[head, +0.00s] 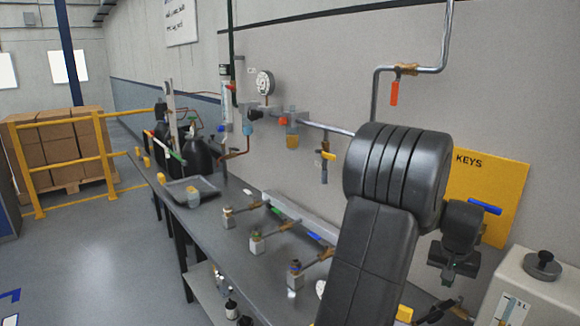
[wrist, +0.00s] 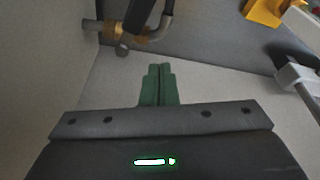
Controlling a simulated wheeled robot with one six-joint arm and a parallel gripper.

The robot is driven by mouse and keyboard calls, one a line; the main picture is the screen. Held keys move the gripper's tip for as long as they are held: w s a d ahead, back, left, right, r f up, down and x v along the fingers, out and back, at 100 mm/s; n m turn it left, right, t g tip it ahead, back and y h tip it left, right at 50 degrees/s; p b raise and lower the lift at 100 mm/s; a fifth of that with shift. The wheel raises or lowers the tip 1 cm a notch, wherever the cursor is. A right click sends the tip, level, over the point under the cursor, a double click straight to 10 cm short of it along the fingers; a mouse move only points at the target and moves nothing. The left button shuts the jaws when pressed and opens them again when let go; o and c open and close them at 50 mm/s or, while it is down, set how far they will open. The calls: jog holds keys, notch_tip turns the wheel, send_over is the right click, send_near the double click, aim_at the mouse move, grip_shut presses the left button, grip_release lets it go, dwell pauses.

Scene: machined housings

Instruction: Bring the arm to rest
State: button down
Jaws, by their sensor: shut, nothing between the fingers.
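My arm stands folded on the right in the head view, in front of the bench and the wall. My gripper (head: 452,274) hangs at the end of it, small and dark, to the right of the large arm link. In the wrist view my gripper (wrist: 158,72) shows two green fingers pressed together, with nothing between them. The fingers point at a plain pale surface. Part of the bench is hidden behind my arm.
The grey bench (head: 210,215) runs along the wall with valves and a black tray (head: 191,191). A yellow KEYS board (head: 495,185) is behind my gripper, and a pale box (head: 535,290) stands at right. Open floor (head: 100,260) lies left.

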jog(key=m, duration=0.1)
jog(key=w+m+p, duration=0.1)
jog(key=w+f+m+h, duration=0.1)
jog(key=shift+w+d+f+m, duration=0.1)
jog(key=shift+w+d+m, duration=0.1)
jog(key=shift+d+m, duration=0.15)
jog(key=shift+a, duration=0.1)
dwell(0.5)
